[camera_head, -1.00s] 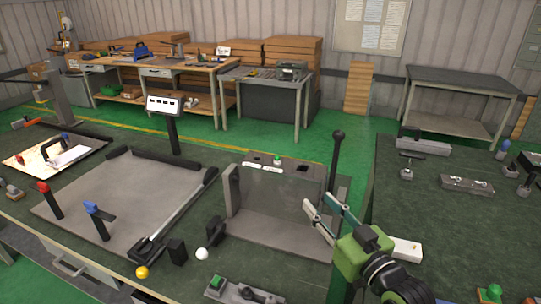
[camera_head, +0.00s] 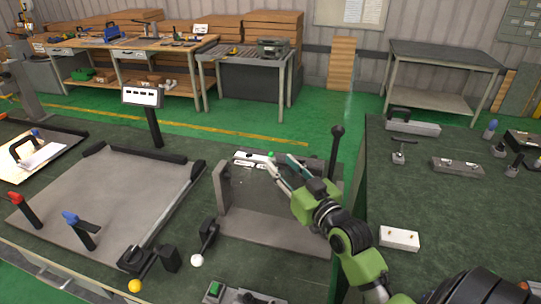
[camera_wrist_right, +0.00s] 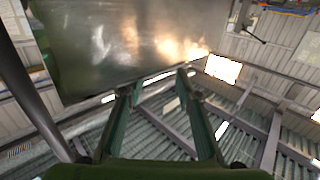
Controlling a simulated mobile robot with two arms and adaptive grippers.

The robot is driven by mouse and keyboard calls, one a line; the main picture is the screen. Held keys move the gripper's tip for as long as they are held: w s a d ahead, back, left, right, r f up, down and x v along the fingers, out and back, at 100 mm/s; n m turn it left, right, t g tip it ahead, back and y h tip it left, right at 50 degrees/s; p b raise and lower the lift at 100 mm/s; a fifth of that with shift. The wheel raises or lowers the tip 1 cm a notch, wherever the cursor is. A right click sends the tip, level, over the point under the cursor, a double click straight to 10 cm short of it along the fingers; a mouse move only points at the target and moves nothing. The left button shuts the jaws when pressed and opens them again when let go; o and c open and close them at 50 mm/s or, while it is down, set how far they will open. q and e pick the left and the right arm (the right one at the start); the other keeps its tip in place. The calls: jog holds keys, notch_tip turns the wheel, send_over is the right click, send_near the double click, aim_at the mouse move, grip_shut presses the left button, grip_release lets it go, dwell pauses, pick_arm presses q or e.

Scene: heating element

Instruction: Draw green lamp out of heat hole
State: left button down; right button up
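A grey metal box fixture (camera_head: 228,190) stands on the green-topped bench. The small green lamp (camera_head: 270,154) sits on its top face, close beside a fingertip of my right gripper. My right gripper (camera_head: 280,162) reaches up in front of the fixture with its two fingers apart and nothing visible between them. Its fingers partly hide the fixture's top face and front. In the right wrist view, the open gripper (camera_wrist_right: 155,86) is beside the fixture's shiny metal panel (camera_wrist_right: 110,40); I cannot make out the lamp there. My left gripper is not in view.
A black-knobbed lever (camera_head: 337,132) stands right of the fixture. A white block (camera_head: 399,237) lies right of my arm. A grey plate (camera_head: 120,195) with clamps covers the left bench.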

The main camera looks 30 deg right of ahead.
aim_at(273, 157)
jog(key=shift+w+p, duration=0.4)
jog(key=shift+w, duration=0.2)
jog(key=w, duration=0.1)
jog(key=w+p, duration=0.1)
jog(key=w, duration=0.1)
jog(key=shift+w+d+f, duration=0.15)
jog(key=shift+d+f, duration=0.1)
jog(key=shift+w+f, duration=0.15)
jog(key=shift+w, duration=0.25)
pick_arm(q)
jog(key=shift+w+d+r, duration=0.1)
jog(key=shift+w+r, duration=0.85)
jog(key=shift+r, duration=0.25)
pick_arm(e)
jog(key=shift+s, duration=0.1)
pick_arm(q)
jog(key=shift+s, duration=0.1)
pick_arm(e)
jog(key=shift+c, duration=0.4)
jog(key=c, duration=0.8)
